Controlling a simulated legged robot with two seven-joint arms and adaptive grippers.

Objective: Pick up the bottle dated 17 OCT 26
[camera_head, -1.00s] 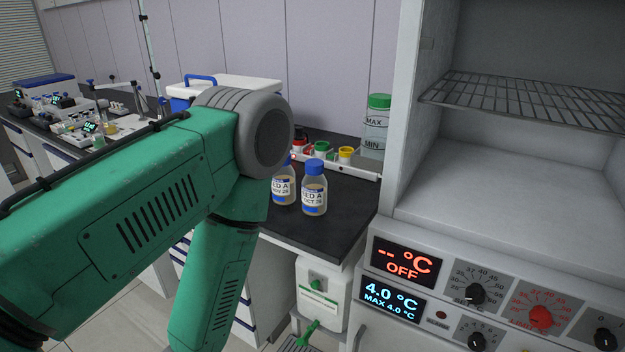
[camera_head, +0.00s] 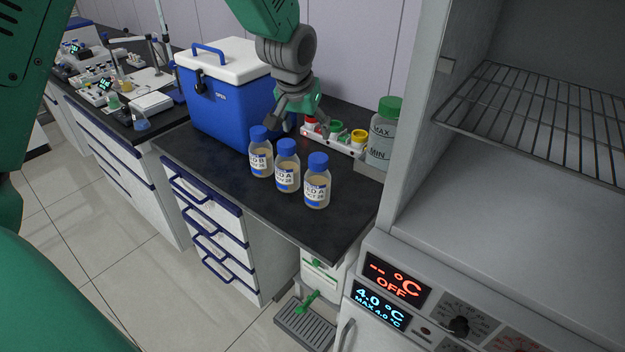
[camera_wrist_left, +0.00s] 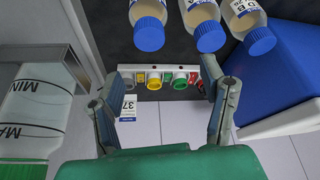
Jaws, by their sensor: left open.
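Three bottles with blue caps and white labels stand upright in a row on the black bench. In the head view the left bottle (camera_head: 261,155) has a label ending in B. The middle bottle (camera_head: 286,170) and right bottle (camera_head: 316,185) have labels ending in A. Part of a date with "26" shows, but the day numbers are too small to read. All three caps show at the top of the wrist view, the B bottle (camera_wrist_left: 252,30) rightmost. My left gripper (camera_head: 292,112) is open and empty, behind the bottles and apart from them. My right gripper is not in view.
A blue cool box (camera_head: 225,110) with a white lid stands left of the gripper. A rack with coloured cups (camera_head: 338,138) and a green-capped container (camera_head: 384,135) are behind. An open cabinet with a wire shelf (camera_head: 540,110) is at right.

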